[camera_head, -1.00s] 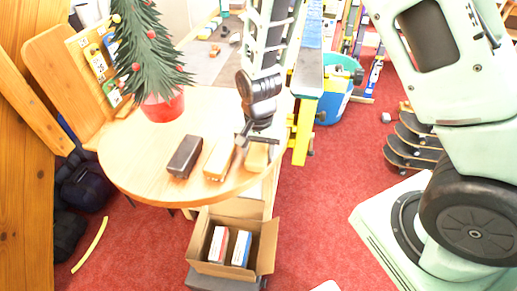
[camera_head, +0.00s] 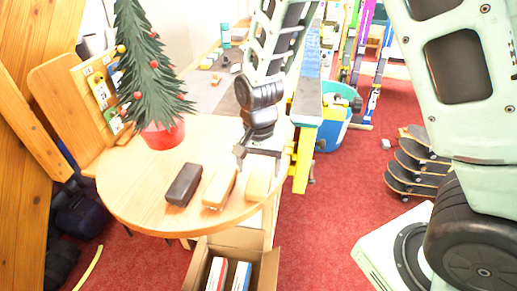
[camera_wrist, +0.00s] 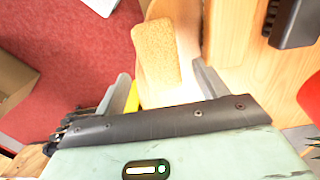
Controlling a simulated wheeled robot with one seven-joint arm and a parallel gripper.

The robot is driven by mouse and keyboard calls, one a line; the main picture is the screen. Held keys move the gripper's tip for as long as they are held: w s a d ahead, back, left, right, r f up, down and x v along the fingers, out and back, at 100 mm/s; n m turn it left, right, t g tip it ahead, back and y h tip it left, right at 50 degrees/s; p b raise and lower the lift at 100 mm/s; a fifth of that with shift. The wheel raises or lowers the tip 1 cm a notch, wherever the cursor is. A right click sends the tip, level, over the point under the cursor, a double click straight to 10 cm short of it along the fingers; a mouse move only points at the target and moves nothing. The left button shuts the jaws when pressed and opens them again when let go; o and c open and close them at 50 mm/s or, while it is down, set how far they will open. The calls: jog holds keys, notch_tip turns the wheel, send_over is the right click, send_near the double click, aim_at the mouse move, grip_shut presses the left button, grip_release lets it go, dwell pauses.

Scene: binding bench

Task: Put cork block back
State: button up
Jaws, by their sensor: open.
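The tan cork block (camera_head: 258,183) lies on the right part of the round wooden table (camera_head: 140,205), near its edge. In the wrist view the grainy cork block (camera_wrist: 157,52) shows between and beyond the fingers. My gripper (camera_head: 259,158) is open and empty, above and just behind the cork block in the head view. Its two fingers also show in the wrist view (camera_wrist: 160,86), one on each side of the block's line. I see no contact with the block.
An orange-brown block (camera_head: 219,187) and a dark block (camera_head: 184,184) lie left of the cork block. A potted small tree (camera_head: 162,134) stands behind them. An open carton (camera_head: 265,268) with boxes inside is below the table's front edge. A yellow upright (camera_head: 302,160) stands close right.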

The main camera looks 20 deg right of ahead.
aim_at(258, 178)
notch_tip(258, 178, up, 7)
jog(key=s+a+r+n, duration=0.2)
jog(key=s+a+n, duration=0.1)
jog(key=s+n, duration=0.4)
jog(key=s+a+r+n, duration=0.2)
jog(key=s+n, duration=0.6)
jog(key=s, duration=0.5)
jog(key=shift+a+r+y+b, duration=0.3)
jog(key=shift+a+b, duration=0.1)
jog(key=shift+a, duration=0.25)
jog(key=shift+f+b, duration=0.45)
jog(key=shift+f, duration=0.05)
